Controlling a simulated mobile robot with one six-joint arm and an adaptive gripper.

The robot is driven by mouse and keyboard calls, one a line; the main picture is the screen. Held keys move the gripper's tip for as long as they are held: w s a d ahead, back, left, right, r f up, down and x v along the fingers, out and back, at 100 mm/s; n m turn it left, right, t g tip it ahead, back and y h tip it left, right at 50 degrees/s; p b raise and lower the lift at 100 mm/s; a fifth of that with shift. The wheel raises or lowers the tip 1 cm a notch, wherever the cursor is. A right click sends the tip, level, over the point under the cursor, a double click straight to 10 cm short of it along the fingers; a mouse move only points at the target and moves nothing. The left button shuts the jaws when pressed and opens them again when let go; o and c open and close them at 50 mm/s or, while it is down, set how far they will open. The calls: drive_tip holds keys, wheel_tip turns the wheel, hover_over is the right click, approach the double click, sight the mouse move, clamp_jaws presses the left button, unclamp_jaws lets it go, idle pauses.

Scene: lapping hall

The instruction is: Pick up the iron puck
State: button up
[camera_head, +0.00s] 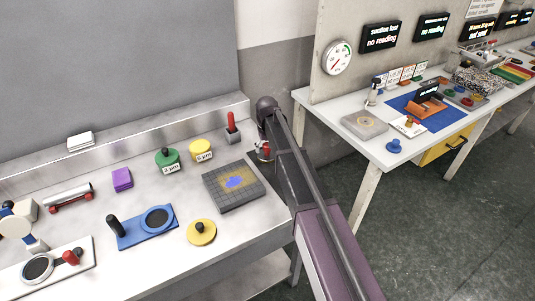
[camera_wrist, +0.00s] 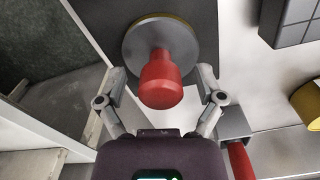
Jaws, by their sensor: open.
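A grey metal disc (camera_wrist: 147,42) with a red knob (camera_wrist: 161,78) shows in the wrist view. It looks like the iron puck, though its material cannot be confirmed. It rests on a dark grey surface, with a thin yellowish rim at its far edge. My gripper (camera_wrist: 162,75) is open, with one finger on each side of the knob and visible gaps between. How far the fingers are above the disc cannot be told. In the head view my arm hides most of this spot; a bit of red (camera_head: 265,150) shows beside it.
A red-handled lever (camera_head: 232,128) stands close by; its handle (camera_wrist: 240,160) also shows in the wrist view. A gridded grey block (camera_head: 236,187), yellow pot (camera_head: 201,150), green pot (camera_head: 167,159) and yellow disc (camera_head: 201,232) stand on the bench. A second bench (camera_head: 385,150) lies right, across a gap.

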sight(267, 144)
clamp_jaws()
drive_tip(key=shift+r, duration=0.15)
idle(0.4)
wheel_tip(267, 144, up, 4)
drive_tip(key=p, duration=0.4)
drive_tip(key=shift+f, duration=0.25)
drive_tip(key=s+d, duration=0.2)
drive_tip(key=s, duration=0.3)
drive_tip(key=s+d, duration=0.2)
drive_tip(key=s, duration=0.3)
drive_tip(key=s+d+r+p, duration=0.1)
drive_tip(key=s+d, duration=0.1)
drive_tip(key=s, duration=0.2)
drive_tip(key=shift+s+r, duration=0.1)
drive_tip(key=shift+s, duration=0.3)
